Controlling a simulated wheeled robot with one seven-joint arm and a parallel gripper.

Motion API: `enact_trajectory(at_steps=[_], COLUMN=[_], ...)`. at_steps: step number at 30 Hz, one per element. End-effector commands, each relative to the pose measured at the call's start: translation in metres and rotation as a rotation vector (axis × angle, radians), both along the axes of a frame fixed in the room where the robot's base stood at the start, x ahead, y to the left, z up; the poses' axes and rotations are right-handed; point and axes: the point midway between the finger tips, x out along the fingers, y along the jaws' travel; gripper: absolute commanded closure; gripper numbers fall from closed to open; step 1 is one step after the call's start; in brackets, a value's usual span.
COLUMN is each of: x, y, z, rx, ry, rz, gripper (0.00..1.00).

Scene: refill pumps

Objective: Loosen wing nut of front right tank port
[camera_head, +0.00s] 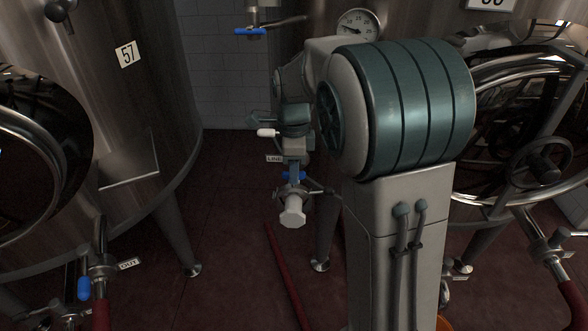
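My gripper (294,168) is at the end of my arm, left of the picture's middle. It points down, just above a tank port (292,196) with a blue valve handle. The port's pale, faceted open end or cap (292,213) faces me. A clamp, perhaps with the wing nut, lies around the port behind this end; the nut is too small to make out clearly. My gripper's fingers overlap the blue handle, and I cannot tell whether they touch anything or are open. My arm hides much of the right tank (520,110).
A left tank (130,90) marked 57 has an OUT port (100,265) with a red hose (101,314). Another hose (285,275) lies on the dark red floor (225,230). Tank legs (170,235) stand nearby. A gauge (358,24) is behind my arm.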

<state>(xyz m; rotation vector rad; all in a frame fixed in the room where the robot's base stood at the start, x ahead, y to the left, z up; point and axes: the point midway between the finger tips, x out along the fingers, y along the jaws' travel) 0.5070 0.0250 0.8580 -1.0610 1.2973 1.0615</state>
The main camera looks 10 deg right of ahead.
Motion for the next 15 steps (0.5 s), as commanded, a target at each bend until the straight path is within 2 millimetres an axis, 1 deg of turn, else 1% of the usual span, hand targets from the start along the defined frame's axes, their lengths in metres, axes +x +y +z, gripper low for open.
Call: enact_trajectory(at_steps=[8, 12, 15], x=[-0.0001, -0.0001, -0.0002], y=[0.0, 0.0001, 0.0001], z=[-0.0015, -0.0014, -0.0013], rx=[0.0, 0.0, 0.0], ry=[0.0, 0.0, 0.0], rz=[0.0, 0.0, 0.0], gripper=[0.67, 1.0, 1.0])
